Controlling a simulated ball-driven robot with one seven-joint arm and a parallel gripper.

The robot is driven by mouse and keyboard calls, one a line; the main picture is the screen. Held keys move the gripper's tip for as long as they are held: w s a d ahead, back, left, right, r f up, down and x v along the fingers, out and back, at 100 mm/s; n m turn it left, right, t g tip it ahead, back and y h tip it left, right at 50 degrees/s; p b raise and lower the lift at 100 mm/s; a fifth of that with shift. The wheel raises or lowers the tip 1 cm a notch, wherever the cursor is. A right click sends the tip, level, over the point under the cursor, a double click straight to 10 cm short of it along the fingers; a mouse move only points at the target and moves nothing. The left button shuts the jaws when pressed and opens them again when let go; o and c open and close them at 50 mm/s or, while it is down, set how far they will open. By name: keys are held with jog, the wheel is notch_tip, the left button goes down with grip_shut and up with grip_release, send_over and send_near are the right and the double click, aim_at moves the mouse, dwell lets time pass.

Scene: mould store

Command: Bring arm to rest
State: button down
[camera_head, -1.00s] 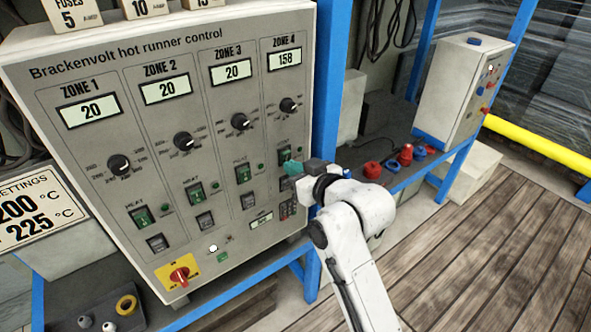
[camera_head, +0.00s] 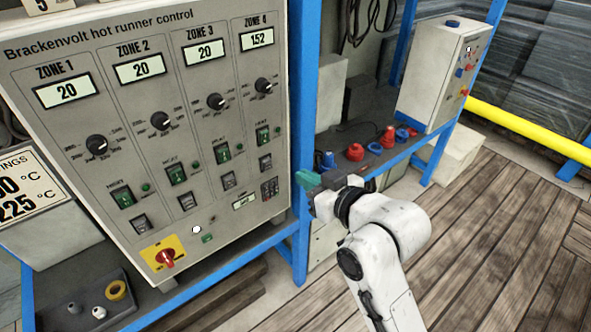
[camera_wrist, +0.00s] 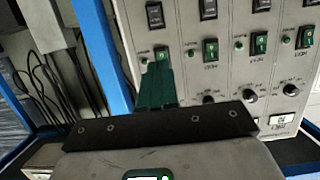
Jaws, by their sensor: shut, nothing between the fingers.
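My white arm reaches in from the bottom right of the head view. My gripper (camera_head: 306,180) has teal fingertips and is shut and empty. It is just right of the lower right part of the grey hot runner control panel (camera_head: 222,130), in front of the blue post. In the wrist view the teal fingers of my gripper (camera_wrist: 157,88) are together, with the panel (camera_wrist: 225,60) behind them, seen upside down. I cannot tell the exact gap between fingertips and panel. The zone 4 display (camera_head: 257,39) reads 152; the other three displays read 20.
A blue post (camera_head: 304,120) stands right of the panel. A shelf behind my gripper holds red and blue connectors (camera_head: 354,152). A grey control box (camera_head: 440,75) and a yellow rail (camera_head: 520,125) are farther right. The wooden floor (camera_head: 500,240) at the right is clear.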

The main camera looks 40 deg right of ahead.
jog(key=shift+s, duration=0.65)
jog(key=s+a+f+g, duration=0.2)
jog(key=s+f+g, duration=0.6)
jog(key=f, duration=0.7)
jog(key=s+f+g, duration=0.3)
jog(key=s+f, duration=0.1)
jog(key=s, duration=0.4)
jog(key=s+f+g, duration=0.3)
jog(key=s+f, duration=0.1)
jog(key=s, duration=0.4)
jog(key=shift+s+a+f, duration=0.25)
jog(key=shift+a+f, duration=0.1)
jog(key=shift+a, duration=0.05)
